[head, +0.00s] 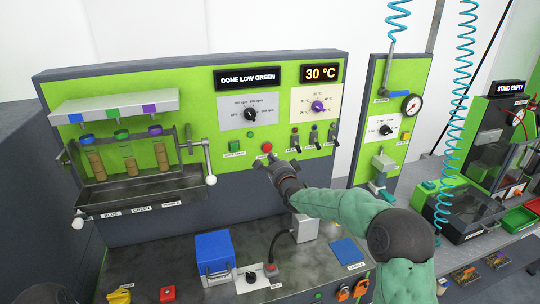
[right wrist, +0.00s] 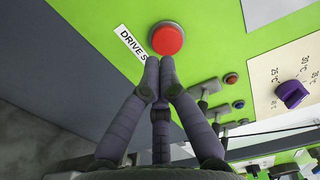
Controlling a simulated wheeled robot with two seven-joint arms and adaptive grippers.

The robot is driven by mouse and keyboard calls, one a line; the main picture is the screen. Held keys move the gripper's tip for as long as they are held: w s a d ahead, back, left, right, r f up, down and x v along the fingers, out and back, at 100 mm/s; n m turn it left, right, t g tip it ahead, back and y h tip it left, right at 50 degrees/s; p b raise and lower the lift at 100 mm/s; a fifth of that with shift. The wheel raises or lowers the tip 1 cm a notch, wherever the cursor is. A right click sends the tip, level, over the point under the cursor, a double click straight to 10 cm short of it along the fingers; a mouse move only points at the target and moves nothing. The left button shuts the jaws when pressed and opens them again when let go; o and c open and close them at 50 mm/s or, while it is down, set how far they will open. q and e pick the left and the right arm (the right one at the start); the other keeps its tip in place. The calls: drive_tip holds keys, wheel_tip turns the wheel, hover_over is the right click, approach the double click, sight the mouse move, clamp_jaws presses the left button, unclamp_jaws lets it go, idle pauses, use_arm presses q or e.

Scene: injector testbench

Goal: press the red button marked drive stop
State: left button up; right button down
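The round red button (head: 267,147) is on the green upright panel, under the black dial; it also shows at the top of the right wrist view (right wrist: 166,38). A white label (right wrist: 130,42) beside it reads "DRIVE S"; its end is hidden or cut off. My right gripper (head: 268,163) is just below the button in the head view. In the right wrist view its dark fingers (right wrist: 160,66) are together, empty, with their tips close to the button's lower edge; I cannot tell if they touch. My left gripper is not clearly in view.
A green button (head: 235,146) is left of the red one. Several small toggle levers (head: 312,138) stick out to its right. A purple knob (right wrist: 292,94) is further right. A metal tray (head: 140,195) with a white-knobbed handle (head: 211,180) is at the left.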

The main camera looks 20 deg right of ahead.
sight(267, 148)
drive_tip(key=shift+w, duration=1.4)
